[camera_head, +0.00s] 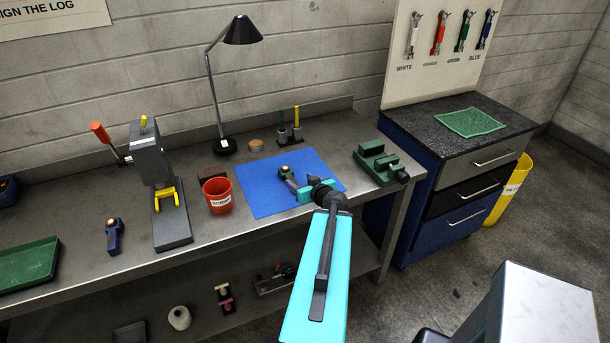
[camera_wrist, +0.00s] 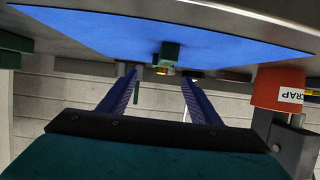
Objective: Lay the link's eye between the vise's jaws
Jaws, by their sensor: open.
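A dark green link with a gold-coloured bushing (camera_head: 284,170) lies on the blue mat (camera_head: 258,190). It also shows in the wrist view (camera_wrist: 171,52), ahead of my fingers and roughly centred between them. My gripper (camera_head: 298,183) is over the right part of the mat, close to the link, with its fingers apart and nothing between them. The two fingers also show in the wrist view (camera_wrist: 160,80). The green vise (camera_head: 378,160) stands at the right end of the bench, to the right of the mat. My arm hides part of the mat's front edge.
A black lamp (camera_head: 222,148) stands behind. A blue link-like part (camera_head: 114,236) lies further left. The bench is clear between mat and vise.

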